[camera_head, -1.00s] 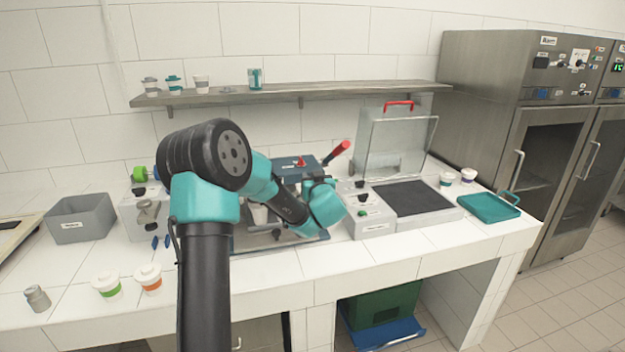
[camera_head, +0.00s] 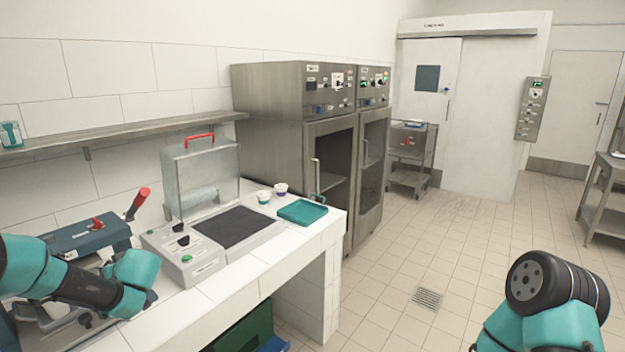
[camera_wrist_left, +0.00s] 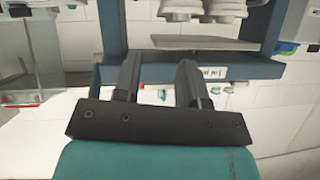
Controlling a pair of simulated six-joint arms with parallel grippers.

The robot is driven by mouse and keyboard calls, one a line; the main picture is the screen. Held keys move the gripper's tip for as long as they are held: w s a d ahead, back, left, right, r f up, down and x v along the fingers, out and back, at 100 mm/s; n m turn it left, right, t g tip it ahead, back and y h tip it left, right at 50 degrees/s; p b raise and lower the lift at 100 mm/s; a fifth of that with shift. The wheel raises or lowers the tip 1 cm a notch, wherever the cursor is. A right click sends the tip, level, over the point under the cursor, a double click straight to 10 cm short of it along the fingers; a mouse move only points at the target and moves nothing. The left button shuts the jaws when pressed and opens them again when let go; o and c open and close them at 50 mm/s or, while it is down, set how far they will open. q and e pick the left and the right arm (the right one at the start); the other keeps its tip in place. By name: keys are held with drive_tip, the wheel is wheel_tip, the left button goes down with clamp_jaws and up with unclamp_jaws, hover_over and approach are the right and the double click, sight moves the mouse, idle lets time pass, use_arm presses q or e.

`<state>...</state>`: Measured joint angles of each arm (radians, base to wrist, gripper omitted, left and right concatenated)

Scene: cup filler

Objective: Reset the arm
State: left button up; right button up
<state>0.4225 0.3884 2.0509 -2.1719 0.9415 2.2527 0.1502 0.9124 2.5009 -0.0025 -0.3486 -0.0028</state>
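My left arm (camera_head: 75,285) reaches in from the left edge of the head view, over the front of the blue-topped filling machine (camera_head: 88,238) with a red-handled lever. The gripper at its end cannot be made out there. In the left wrist view my left gripper (camera_wrist_left: 158,72) has its two dark fingers spread, with nothing seen between them. A blue-grey frame with pale nozzle-like parts (camera_wrist_left: 205,8) is beyond the fingers. My right arm (camera_head: 550,300) shows only as a dark and teal joint at the lower right; its gripper is out of frame.
A sealing machine (camera_head: 225,235) with a raised clear lid stands on the white counter. Two small cups (camera_head: 264,196) and a teal tray (camera_head: 302,212) are to its right. Steel ovens (camera_head: 320,130) stand past the counter end. The tiled floor around the drain (camera_head: 428,298) is clear.

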use_arm(q)
drive_tip(key=s+d+f+g+h, duration=0.1)
drive_tip(key=d+f+h, duration=0.1)
drive_tip(key=f, duration=0.1)
drive_tip(key=s+d+f+g+h, duration=0.1)
drive_tip(key=d+f+h, duration=0.1)
drive_tip(key=f, duration=0.2)
drive_tip(key=s+d+f+m+h, duration=0.1)
drive_tip(key=d+f+h, duration=0.1)
drive_tip(key=f, duration=0.1)
drive_tip(key=shift+s+d+f+g+h, duration=0.15)
drive_tip(key=shift+s+d+g+h, duration=0.15)
drive_tip(key=shift+s+g, duration=0.1)
drive_tip(key=s+d+f+m+h, duration=0.2)
drive_tip(key=s+d+f+h, duration=0.25)
drive_tip(key=d+f, duration=0.65)
drive_tip(key=s+d+f+m+h, duration=0.2)
drive_tip(key=s+d+f+h, duration=0.35)
drive_tip(key=d, duration=0.75)
drive_tip(key=s+d+f+m+g+y, duration=0.1)
drive_tip(key=s+d+f+m, duration=0.3)
drive_tip(key=s+f, duration=0.5)
drive_tip(key=shift+s+d+g, duration=0.3)
drive_tip(key=shift+d+g, duration=0.2)
drive_tip(key=shift+d, duration=0.55)
